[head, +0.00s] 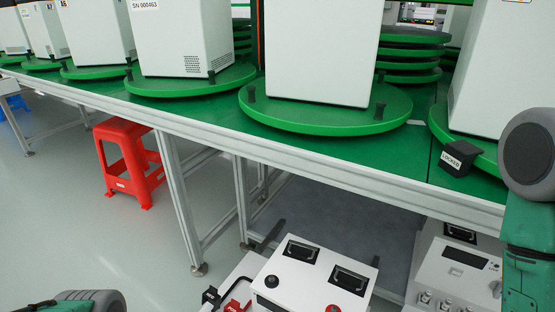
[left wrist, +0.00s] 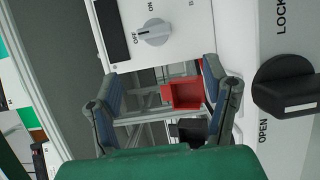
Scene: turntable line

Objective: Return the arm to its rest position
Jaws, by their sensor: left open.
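In the left wrist view my left gripper (left wrist: 164,88) is open, its two blue-grey fingers spread apart. A red open box-like part (left wrist: 182,93) and a black part (left wrist: 190,130) appear between and behind the fingers; I cannot tell their distance, and nothing is visibly gripped. In the head view only a rounded piece of my left arm shows at the bottom left. A link of my right arm, green with a grey round joint, shows at the right edge. My right gripper is in neither view.
A white panel with an ON knob (left wrist: 153,32) and a black LOCK/OPEN handle (left wrist: 285,88) are close to my left gripper. The green-topped line (head: 425,165) carries white cabinets on green turntables (head: 325,118). White equipment boxes (head: 310,262) stand below; a red stool (head: 130,165) stands left.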

